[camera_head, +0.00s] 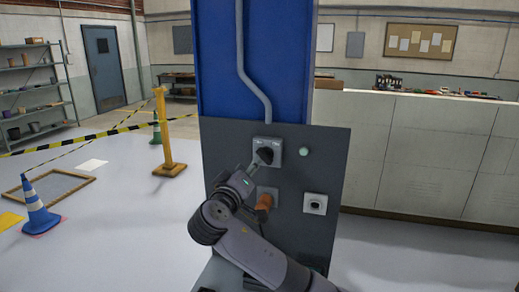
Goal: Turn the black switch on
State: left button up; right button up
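The black switch (265,154) is a dark rotary knob on a light grey box, high on a dark grey panel (332,160) fixed to a blue column. My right arm comes in from the lower right, and its gripper (255,167) points up at the knob. The fingertips are at the knob's lower left edge and overlap it in the picture. I cannot tell whether they touch it or how far apart they are. My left gripper is not in view.
A pale green round lamp (303,151), an orange-brown part (264,203) and a white box with a dark round centre (315,204) are on the panel near my arm. A conduit (249,80) runs down to the switch box. A long pale cabinet (430,155) stands right.

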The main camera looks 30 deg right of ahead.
aim_at(259, 154)
jog(key=p+x, duration=0.3)
jog(key=x, duration=0.6)
jog(key=shift+w+d+r, duration=0.1)
jog(key=shift+w+d, duration=0.5)
jog(key=shift+d, duration=0.05)
jog(key=shift+c, duration=0.5)
grip_shut()
